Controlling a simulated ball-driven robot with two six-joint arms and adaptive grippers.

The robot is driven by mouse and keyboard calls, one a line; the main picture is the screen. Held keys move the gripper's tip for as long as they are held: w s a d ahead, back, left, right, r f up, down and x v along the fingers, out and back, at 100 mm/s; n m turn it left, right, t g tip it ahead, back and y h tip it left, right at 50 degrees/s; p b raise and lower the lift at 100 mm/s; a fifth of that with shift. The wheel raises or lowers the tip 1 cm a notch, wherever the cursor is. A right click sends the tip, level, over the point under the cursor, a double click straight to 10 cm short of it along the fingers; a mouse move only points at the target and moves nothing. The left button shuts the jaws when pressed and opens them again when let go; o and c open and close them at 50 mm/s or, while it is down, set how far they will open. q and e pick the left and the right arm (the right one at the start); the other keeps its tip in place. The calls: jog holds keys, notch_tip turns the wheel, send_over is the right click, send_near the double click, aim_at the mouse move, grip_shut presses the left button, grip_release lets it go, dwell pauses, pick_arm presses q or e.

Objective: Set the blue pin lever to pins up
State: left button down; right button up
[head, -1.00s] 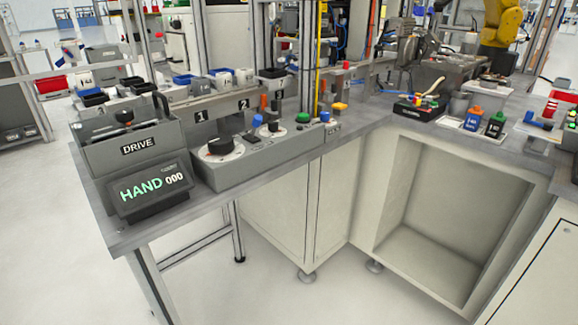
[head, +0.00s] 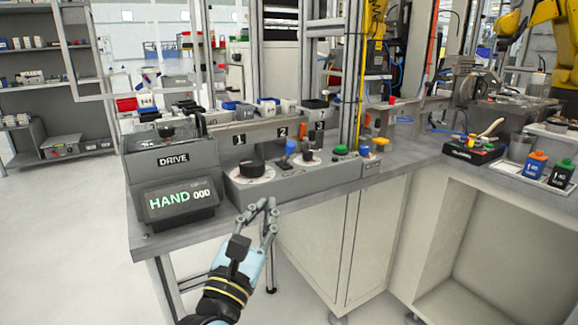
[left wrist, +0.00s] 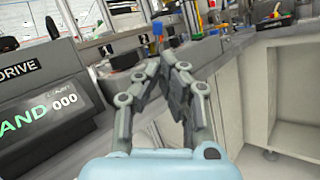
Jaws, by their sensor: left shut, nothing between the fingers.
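The blue pin lever (head: 291,147) stands up from the grey control panel (head: 310,183), between two black dials. Its blue knob also shows in the left wrist view (left wrist: 158,29), beyond my fingertips. I cannot read the lever's position marks at this size. My left gripper (head: 262,205) is in front of the panel's front edge, nearer to me than the lever and apart from it. Its fingers are shut and empty; they point toward the panel in the left wrist view (left wrist: 162,62). My right gripper is not in view.
The DRIVE box with its HAND 000 display (head: 180,200) stands left of the panel. A large black dial (head: 251,168) is left of the lever and a smaller black dial (head: 308,156) right of it. A green button (head: 340,150) is further right. Behind are several small bins.

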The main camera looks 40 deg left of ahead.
aim_at(290, 151)
pick_arm(q)
jog(key=p+x, duration=0.2)
jog(key=x, duration=1)
jog(key=shift+w+a+r+p, duration=0.1)
jog(key=shift+w+r+p, duration=0.1)
jog(key=shift+p, duration=0.2)
jog(key=shift+w+a+r, duration=0.15)
jog(key=shift+w+a, duration=0.1)
jog(key=shift+w, duration=0.4)
